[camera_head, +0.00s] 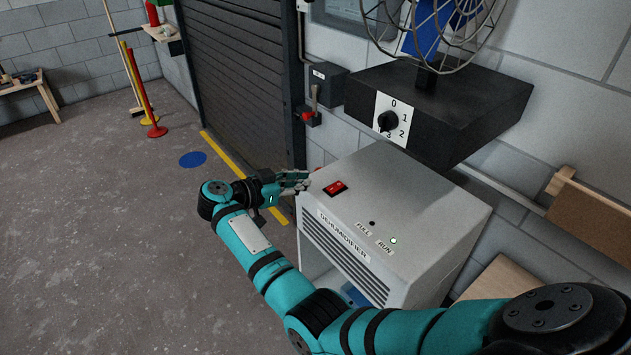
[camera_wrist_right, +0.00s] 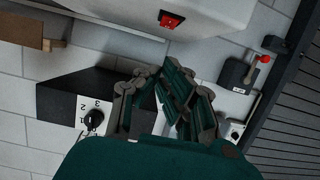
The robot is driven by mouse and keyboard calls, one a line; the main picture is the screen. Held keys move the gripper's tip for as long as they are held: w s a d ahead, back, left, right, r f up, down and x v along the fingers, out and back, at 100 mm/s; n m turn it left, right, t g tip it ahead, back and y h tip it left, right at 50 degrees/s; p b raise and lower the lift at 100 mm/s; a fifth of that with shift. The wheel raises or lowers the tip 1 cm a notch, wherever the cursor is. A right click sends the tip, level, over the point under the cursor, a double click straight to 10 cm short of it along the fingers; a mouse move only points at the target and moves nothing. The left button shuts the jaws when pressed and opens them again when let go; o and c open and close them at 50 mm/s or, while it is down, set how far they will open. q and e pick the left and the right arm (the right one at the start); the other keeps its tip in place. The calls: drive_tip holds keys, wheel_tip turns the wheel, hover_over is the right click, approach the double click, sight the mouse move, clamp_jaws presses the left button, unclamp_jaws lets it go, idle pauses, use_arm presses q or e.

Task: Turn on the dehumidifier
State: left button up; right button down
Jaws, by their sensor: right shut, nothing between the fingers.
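The dehumidifier (camera_head: 400,215) is a pale grey box labelled DEHUMIDIFIER, below the fan shelf. A red rocker switch (camera_head: 335,188) sits on its top near the left edge; it also shows in the right wrist view (camera_wrist_right: 171,20). My right gripper (camera_head: 303,180) is at the left edge of the top, a short way left of the switch. Its fingers are closed together and empty, also in the wrist view (camera_wrist_right: 174,85). My left gripper is not in view.
A black fan base (camera_head: 460,100) with a numbered dial (camera_head: 388,121) overhangs the dehumidifier's back. A wall box with a red-handled lever (camera_head: 311,112) is behind it, beside the dark roller shutter (camera_head: 245,70). The floor at left is open, with red and yellow posts (camera_head: 150,100) farther back.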

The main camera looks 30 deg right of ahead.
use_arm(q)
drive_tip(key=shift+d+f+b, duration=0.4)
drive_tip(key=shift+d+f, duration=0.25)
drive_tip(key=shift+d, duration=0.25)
use_arm(e)
drive_tip(key=v, duration=0.3)
drive_tip(key=shift+s+a+f, duration=0.1)
drive_tip(key=shift+a+f, duration=0.1)
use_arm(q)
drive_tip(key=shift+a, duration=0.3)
